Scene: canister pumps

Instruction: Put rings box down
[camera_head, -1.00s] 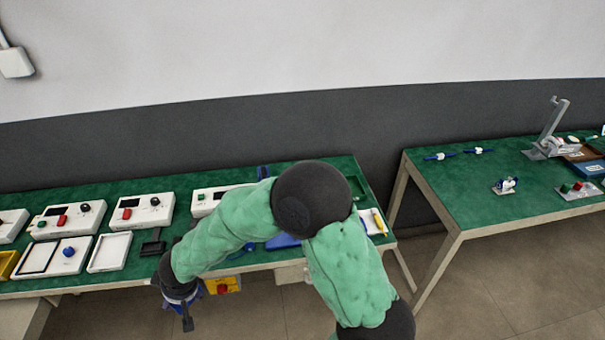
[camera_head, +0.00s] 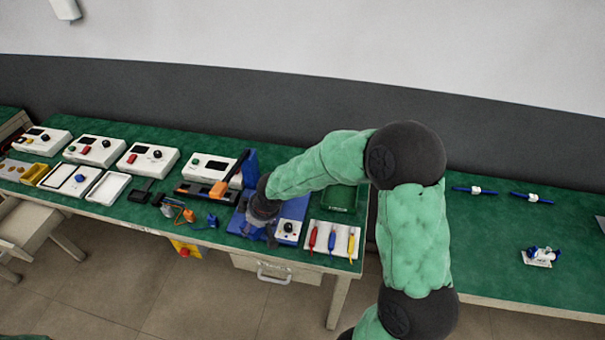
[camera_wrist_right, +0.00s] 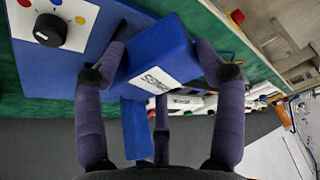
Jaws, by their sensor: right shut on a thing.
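The rings box is a blue box (camera_wrist_right: 160,42) with a white label (camera_wrist_right: 152,80), which looks upside down in the right wrist view. My right gripper (camera_wrist_right: 163,66) is shut on it, with purple fingers on both sides. In the head view my right gripper (camera_head: 262,222) is over the front of the green bench, at the blue station. The box is hard to tell from the blue station there. Whether its underside touches anything is hidden. My left gripper is out of view.
The blue station has a white knob panel (camera_head: 289,228). To its right are a white tray (camera_head: 333,240) with red, blue and yellow tools and a green bin (camera_head: 341,198). White control boxes (camera_head: 148,157) line the bench's left. A second green table (camera_head: 490,240) stands at right.

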